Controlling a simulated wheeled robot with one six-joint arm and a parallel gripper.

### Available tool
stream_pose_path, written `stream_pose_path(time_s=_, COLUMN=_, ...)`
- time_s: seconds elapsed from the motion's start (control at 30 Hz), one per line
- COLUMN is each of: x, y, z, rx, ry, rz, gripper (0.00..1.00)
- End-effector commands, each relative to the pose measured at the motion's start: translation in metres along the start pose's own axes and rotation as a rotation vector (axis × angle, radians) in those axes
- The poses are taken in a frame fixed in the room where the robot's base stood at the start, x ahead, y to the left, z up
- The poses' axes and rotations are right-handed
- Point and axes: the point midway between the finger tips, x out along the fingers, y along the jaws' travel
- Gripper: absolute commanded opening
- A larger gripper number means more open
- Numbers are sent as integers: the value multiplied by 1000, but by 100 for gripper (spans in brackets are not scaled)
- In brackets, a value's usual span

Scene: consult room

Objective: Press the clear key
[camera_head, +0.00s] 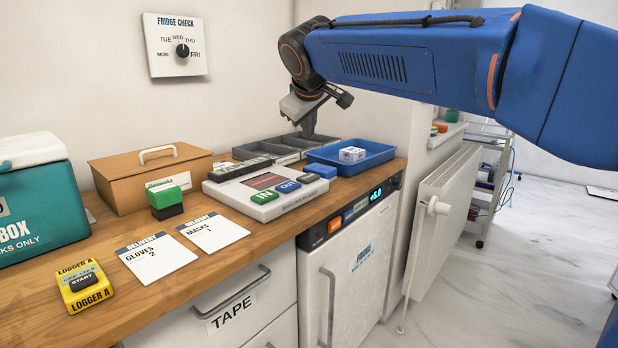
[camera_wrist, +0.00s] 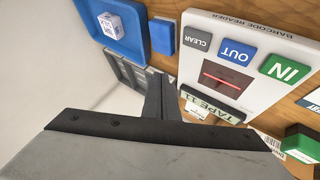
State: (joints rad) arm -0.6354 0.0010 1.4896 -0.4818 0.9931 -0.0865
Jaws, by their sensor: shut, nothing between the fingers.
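The barcode reader (camera_head: 234,197) is a white slab lying on the wooden counter. It carries a green IN key (camera_head: 264,197), a blue OUT key (camera_head: 288,186) and a grey clear key (camera_head: 308,178) at its right end. In the wrist view the clear key (camera_wrist: 198,40) is plainly labelled and uncovered, beside the OUT key (camera_wrist: 237,52). My gripper (camera_head: 308,134) is shut and empty, pointing down above the grey tray behind the reader. In the wrist view my gripper (camera_wrist: 160,90) appears apart from the clear key.
A blue block (camera_head: 321,170) sits close beside the clear key. A blue tray (camera_head: 377,156) holding a white box (camera_head: 351,154) stands to the right. A green-topped block (camera_head: 167,198) and paper cards (camera_head: 156,257) lie left.

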Motion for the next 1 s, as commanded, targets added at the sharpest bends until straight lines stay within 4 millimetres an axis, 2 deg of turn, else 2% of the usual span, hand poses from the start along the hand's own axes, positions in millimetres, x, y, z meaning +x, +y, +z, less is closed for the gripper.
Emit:
stream_pose_path(time_s=0.37, x=8, y=-6, z=6, rx=0, ry=-1, rz=0, gripper=0)
stream_pose_path(time_s=1.0, x=56, y=-40, z=41, rx=0, ry=-2, rz=0, gripper=0)
